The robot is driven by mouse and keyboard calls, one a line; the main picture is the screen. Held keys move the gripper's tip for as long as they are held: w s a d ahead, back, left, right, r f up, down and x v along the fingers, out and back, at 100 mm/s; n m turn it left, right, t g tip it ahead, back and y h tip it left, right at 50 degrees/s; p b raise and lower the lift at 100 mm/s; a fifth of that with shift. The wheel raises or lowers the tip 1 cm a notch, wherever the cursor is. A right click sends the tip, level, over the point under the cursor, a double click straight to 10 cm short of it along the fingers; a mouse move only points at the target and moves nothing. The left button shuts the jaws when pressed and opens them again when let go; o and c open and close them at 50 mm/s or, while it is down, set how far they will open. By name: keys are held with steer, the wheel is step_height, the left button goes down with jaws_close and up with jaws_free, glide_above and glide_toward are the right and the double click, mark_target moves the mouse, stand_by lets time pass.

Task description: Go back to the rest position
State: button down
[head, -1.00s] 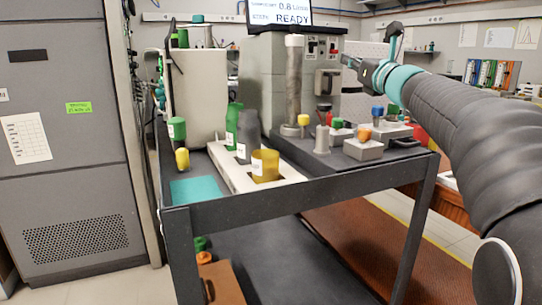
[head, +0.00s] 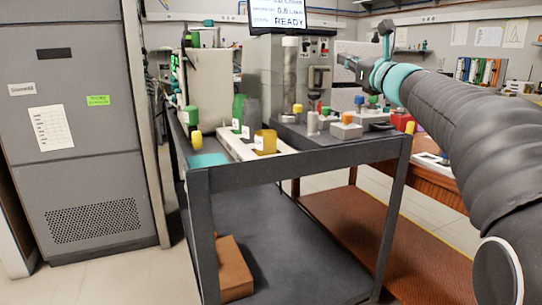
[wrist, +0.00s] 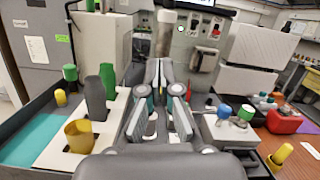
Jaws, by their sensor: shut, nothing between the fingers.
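My gripper (wrist: 160,66) is shut and empty, with its fingertips together in the wrist view. In the head view my gripper (head: 345,63) is at the end of my arm, held in the air in front of the grey classifier machine (head: 262,75). The machine's clear vertical column (wrist: 165,35) stands beyond the fingertips in the wrist view. The machine's screen (head: 279,20) reads READY.
A dark cart (head: 330,160) carries the machine, a white rack (head: 228,141) with a yellow cup (head: 265,142) and bottles, and a teal mat (head: 208,160). A grey cabinet (head: 85,130) stands left. A brown box (head: 234,268) lies on the lower shelf.

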steer(key=s+a+f+n+g+h, duration=0.15)
steer(key=s+f+n+g, duration=0.5)
steer(key=f, duration=0.65)
steer(key=s+a+f+n+g+h, duration=0.1)
steer(key=s+a+f+n+g, duration=0.25)
steer(key=f+n, duration=0.75)
steer(key=s+d+f+n+g+h, duration=0.1)
steer(key=s+f+n, duration=0.3)
steer(key=s, duration=0.5)
steer(key=s+d+f+n+g+h+p, duration=0.1)
steer(key=s+f+n+h, duration=0.2)
steer(key=s+f, duration=0.3)
steer(key=s+d+f+n+g+h+p, duration=0.1)
steer(key=s+f+n, duration=0.3)
steer(key=s, duration=1)
steer(key=shift+s+f+n+h, duration=0.25)
steer(key=shift+f+n+h, duration=0.15)
steer(key=shift+f, duration=0.3)
